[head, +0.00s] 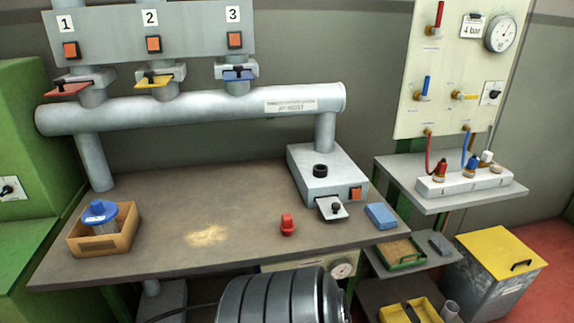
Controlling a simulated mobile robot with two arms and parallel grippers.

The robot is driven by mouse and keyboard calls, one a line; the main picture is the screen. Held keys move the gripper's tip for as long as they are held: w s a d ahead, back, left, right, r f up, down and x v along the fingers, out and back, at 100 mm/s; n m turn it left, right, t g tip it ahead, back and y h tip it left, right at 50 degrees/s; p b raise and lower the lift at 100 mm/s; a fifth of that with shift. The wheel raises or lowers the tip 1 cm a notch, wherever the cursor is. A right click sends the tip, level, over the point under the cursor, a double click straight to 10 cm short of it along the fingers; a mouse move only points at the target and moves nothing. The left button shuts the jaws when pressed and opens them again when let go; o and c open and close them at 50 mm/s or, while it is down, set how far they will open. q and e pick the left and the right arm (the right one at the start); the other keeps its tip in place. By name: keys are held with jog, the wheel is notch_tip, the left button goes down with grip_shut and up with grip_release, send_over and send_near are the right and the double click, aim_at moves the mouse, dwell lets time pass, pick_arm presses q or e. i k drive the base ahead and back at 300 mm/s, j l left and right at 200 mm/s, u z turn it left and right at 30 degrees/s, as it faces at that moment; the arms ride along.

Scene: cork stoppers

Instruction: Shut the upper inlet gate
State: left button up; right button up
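Three slide gates sit on short ducts above the thick grey pipe (190,108), under the numbers 1, 2 and 3. Gate 1 has a red slide (66,90) that sticks out to the left. Gate 2 has a yellow slide (153,82) and gate 3 a blue slide (239,75), each with a black knob. A grey box (310,172) on the bench has a metal slide plate (333,209) with a black knob, sticking out at its front. No label marks which one is the upper inlet gate. Neither of my grippers is in view.
On the bench (165,250) are a wooden box (120,240) with a blue-capped part, a red object (288,224) and a blue block (380,216). A dark ribbed drum shape (270,300) stands in front. A gauge panel (455,70) is at right. The bench middle is mostly clear.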

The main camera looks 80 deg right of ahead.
aim_at(329, 197)
jog(key=z, duration=0.5)
jog(key=l+z, duration=0.1)
jog(key=z, duration=0.85)
jog(key=l+z, duration=0.15)
jog(key=z, duration=0.85)
jog(key=l+z, duration=0.1)
jog(key=z, duration=0.4)
